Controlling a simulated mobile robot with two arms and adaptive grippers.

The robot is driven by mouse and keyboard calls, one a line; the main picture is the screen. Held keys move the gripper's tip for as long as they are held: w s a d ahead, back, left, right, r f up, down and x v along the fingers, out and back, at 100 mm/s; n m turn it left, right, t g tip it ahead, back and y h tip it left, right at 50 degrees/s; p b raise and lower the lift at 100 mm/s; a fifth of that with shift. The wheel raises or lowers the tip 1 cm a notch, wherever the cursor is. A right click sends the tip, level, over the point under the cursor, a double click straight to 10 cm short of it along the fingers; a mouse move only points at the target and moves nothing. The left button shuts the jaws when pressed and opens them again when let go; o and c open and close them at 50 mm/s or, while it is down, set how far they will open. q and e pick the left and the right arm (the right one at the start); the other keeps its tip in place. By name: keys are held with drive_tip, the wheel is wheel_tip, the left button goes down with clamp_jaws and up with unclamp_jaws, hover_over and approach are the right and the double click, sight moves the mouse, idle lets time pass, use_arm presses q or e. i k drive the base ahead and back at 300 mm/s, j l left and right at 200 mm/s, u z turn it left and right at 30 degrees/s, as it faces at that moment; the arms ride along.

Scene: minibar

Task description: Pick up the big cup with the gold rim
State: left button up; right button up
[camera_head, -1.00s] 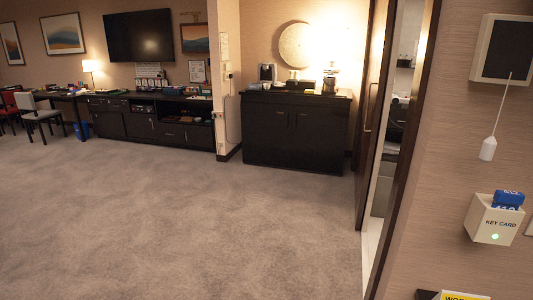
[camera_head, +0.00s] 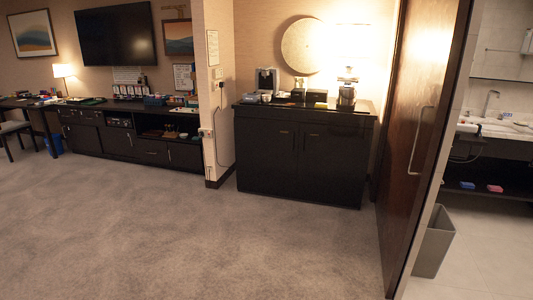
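The black minibar cabinet (camera_head: 298,155) stands against the wall at the middle right, with several small items on its top. A coffee machine (camera_head: 268,80) stands at the left of that top, and a light cup-like item (camera_head: 266,98) sits in front of it. A silver kettle-like container (camera_head: 347,93) stands at the right under the lamp. At this distance I cannot make out a gold rim on any cup. Neither of my grippers shows in this view.
Open carpet (camera_head: 180,240) lies in front of the cabinet. A brown door (camera_head: 425,130) stands at the right, beside a bathroom with a grey bin (camera_head: 433,242). A wall corner (camera_head: 214,90) juts out left of the cabinet. A long dark sideboard (camera_head: 130,135) stands at the left.

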sight(265, 98)
drive_tip(key=i, duration=4.4)
drive_tip(key=i+z, duration=0.15)
drive_tip(key=i, duration=0.4)
drive_tip(key=i+j+z, duration=0.2)
drive_tip(key=i, duration=0.35)
drive_tip(key=i+j+z, duration=0.15)
drive_tip(key=i, duration=0.35)
